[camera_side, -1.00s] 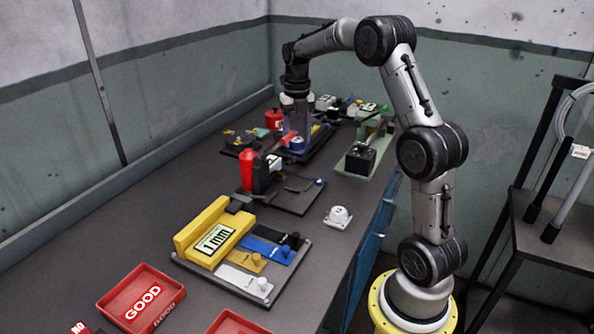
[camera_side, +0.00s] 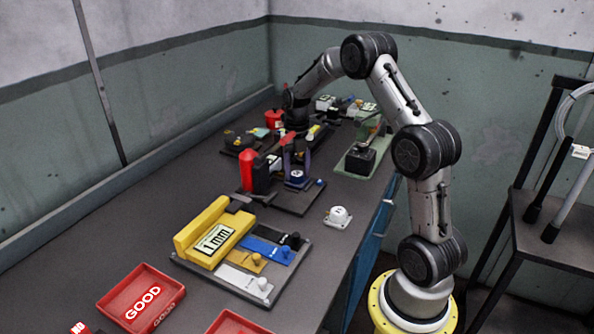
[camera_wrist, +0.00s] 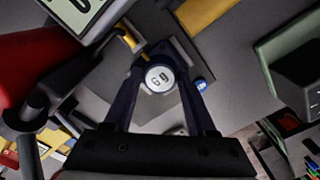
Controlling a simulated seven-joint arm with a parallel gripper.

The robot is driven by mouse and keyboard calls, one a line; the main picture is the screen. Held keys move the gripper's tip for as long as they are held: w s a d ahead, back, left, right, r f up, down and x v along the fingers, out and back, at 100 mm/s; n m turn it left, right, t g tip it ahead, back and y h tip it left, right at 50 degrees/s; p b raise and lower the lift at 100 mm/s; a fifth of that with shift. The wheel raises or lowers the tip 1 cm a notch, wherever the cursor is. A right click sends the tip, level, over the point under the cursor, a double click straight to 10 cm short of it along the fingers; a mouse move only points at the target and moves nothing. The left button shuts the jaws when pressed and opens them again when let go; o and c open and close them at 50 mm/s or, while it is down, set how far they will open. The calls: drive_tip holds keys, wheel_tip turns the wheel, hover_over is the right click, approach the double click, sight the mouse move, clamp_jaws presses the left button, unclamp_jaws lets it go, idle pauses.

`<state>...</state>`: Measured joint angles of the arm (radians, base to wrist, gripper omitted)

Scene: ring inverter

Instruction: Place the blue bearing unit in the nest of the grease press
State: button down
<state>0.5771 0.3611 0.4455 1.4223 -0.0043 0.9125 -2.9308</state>
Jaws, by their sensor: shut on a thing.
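The blue bearing unit (camera_side: 297,176) has a white round face with dark marks. It also shows in the wrist view (camera_wrist: 159,78), between the tips of my gripper's two dark fingers. My gripper (camera_side: 296,166) is shut on it. The unit is over the dark base plate (camera_side: 299,203) of the station with the red cylinder (camera_side: 247,170), which appears to be the grease press. I cannot tell whether the unit touches the plate. The nest is not clearly visible; the unit and fingers may cover it.
A white bearing unit (camera_side: 338,217) stands on the table right of the base plate. The yellow 1 mm gauge block (camera_side: 213,236) and its coloured slides are in front. A green fixture (camera_side: 362,158) stands behind right. A red GOOD tray (camera_side: 141,298) lies at the front left.

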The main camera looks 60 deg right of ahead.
sight(297, 174)
drive_tip(key=shift+c, duration=1)
unclamp_jaws()
drive_tip(key=shift+f, duration=0.15)
wheel_tip(297, 174, up, 12)
drive_tip(key=shift+r, duration=0.2)
drive_tip(key=shift+a, duration=0.1)
